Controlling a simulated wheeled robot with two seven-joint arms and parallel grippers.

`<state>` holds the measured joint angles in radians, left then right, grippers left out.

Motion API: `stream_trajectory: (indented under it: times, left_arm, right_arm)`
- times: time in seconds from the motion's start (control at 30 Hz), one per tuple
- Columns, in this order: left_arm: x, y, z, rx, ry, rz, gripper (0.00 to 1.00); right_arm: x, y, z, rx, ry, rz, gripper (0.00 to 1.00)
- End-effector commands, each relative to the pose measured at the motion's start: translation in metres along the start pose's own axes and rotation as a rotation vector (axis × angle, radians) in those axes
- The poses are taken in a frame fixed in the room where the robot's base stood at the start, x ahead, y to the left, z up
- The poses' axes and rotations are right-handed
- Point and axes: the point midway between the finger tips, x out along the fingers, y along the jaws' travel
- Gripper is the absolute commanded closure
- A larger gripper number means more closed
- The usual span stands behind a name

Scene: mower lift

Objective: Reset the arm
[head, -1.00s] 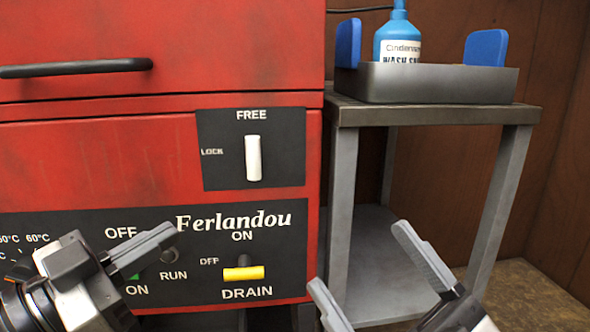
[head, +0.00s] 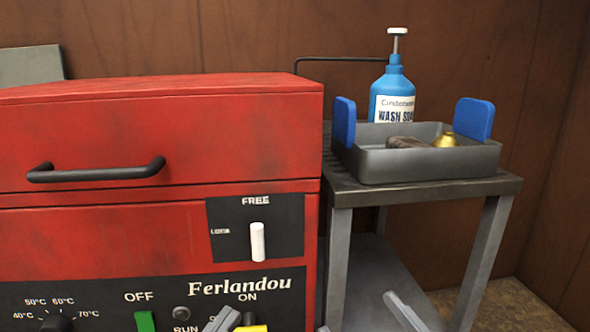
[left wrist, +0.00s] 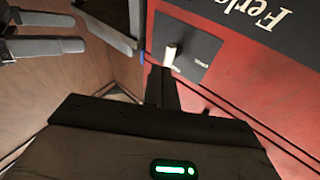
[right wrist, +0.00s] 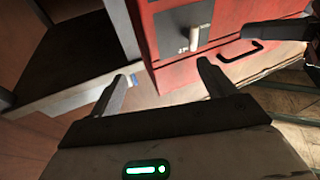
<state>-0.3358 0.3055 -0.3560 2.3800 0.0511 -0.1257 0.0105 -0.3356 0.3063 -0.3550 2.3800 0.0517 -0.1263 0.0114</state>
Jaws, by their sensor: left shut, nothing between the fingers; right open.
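The red machine (head: 140,135) stands at left in the head view. My left gripper (head: 224,320) shows only as a fingertip at the bottom edge, in front of the panel between RUN and the yellow drain handle (head: 252,328). In the left wrist view its fingers (left wrist: 161,86) are shut and empty, by the white lever (left wrist: 170,54) in the picture. My right gripper (head: 358,312) is open and empty, low in front of the cart; both its fingers (right wrist: 160,80) show in the right wrist view. The white lever (head: 258,241) points up towards FREE.
A grey cart (head: 430,190) stands right of the machine. On it is a grey tray (head: 430,165) with blue end plates, a brass piece (head: 446,139) and a dark object. A blue wash soap bottle (head: 392,95) stands behind. A green switch (head: 145,321) sits below OFF.

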Motion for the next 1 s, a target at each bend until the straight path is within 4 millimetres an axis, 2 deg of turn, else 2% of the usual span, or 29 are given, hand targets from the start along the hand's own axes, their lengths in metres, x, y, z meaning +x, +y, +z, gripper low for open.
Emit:
stream_trajectory:
  times: [0.03,0.17,0.27,0.53,0.7,1.0]
  left_arm:
    - [0.005,-0.006,-0.02,-0.021,-0.071,-0.022,1.0]
    - [-0.002,-0.015,-0.017,-0.069,-0.256,-0.069,1.0]
    - [-0.015,-0.018,-0.015,-0.109,-0.399,-0.103,1.0]
    - [-0.066,-0.013,-0.012,-0.207,-0.73,-0.171,1.0]
    - [-0.087,-0.009,-0.008,-0.237,-0.824,-0.189,1.0]
    - [-0.091,-0.008,-0.003,-0.241,-0.838,-0.191,1.0]
  right_arm:
    - [0.005,0.006,-0.02,0.021,-0.071,0.021,0.18]
    - [-0.002,0.015,-0.017,0.07,-0.255,0.069,0.18]
    - [-0.015,0.018,-0.015,0.11,-0.398,0.103,0.18]
    - [-0.066,0.013,-0.012,0.208,-0.729,0.171,0.18]
    - [-0.087,0.009,-0.008,0.237,-0.824,0.189,0.18]
    - [-0.091,0.007,-0.003,0.241,-0.838,0.191,0.18]
